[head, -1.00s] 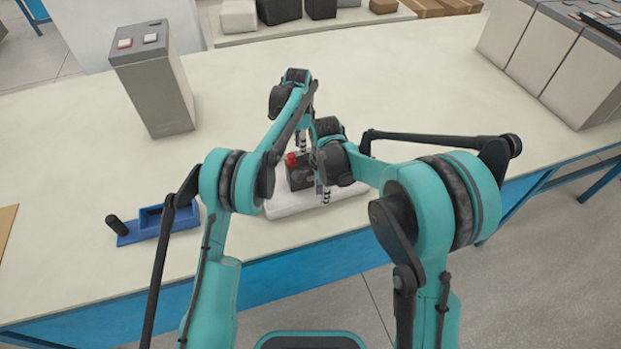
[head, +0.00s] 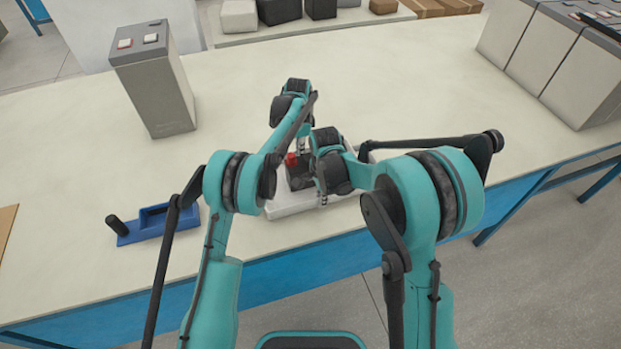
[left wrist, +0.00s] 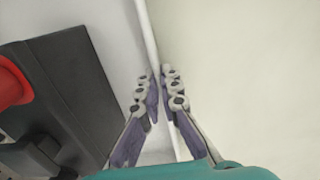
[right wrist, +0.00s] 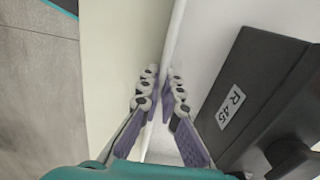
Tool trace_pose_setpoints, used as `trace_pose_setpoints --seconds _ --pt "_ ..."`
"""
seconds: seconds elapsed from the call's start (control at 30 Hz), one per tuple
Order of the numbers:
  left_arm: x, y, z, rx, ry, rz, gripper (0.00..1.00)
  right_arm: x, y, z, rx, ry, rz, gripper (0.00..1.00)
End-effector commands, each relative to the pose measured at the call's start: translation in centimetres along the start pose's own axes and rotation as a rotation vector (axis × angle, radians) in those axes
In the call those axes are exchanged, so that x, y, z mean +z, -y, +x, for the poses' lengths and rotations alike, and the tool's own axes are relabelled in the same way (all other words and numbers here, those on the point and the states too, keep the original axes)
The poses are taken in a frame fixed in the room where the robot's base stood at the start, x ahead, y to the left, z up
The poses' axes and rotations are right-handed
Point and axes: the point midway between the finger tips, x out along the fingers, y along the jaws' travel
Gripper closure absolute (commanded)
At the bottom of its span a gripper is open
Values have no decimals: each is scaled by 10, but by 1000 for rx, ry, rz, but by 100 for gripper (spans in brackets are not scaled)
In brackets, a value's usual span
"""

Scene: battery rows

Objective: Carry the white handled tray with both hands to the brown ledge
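The white tray (head: 290,207) is at the near edge of the table, partly hidden by my arms. A dark box with a red part (head: 291,159) sits in it; the right wrist view shows its "R 45" label (right wrist: 231,106). My left gripper (left wrist: 160,75) has its fingers on both sides of the tray's thin white rim, closed on it. My right gripper (right wrist: 163,73) is closed on the opposite rim in the same way. I cannot tell whether the tray is off the table. A flat brown surface (head: 6,228), possibly the ledge, shows at the left edge.
A blue holder with a black knob (head: 150,229) lies left of the tray. A tall grey battery case (head: 155,85) stands behind it. Several grey cases (head: 560,60) stand at the far right. The cream tabletop (head: 420,90) between is clear.

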Motion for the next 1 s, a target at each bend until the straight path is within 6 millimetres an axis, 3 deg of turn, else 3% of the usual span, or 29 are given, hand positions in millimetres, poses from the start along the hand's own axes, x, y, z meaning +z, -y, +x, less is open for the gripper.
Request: trace_pose_setpoints --seconds 0.37,0.8,1.0 --pt "0 0 -10 -1 0 0 100 0 0 -9 0 0 0 100" --pt "0 0 -46 -1 0 0 100 0 0 -46 0 0 0 100" --pt "0 0 -52 -1 0 0 100 0 0 -52 0 0 0 100"
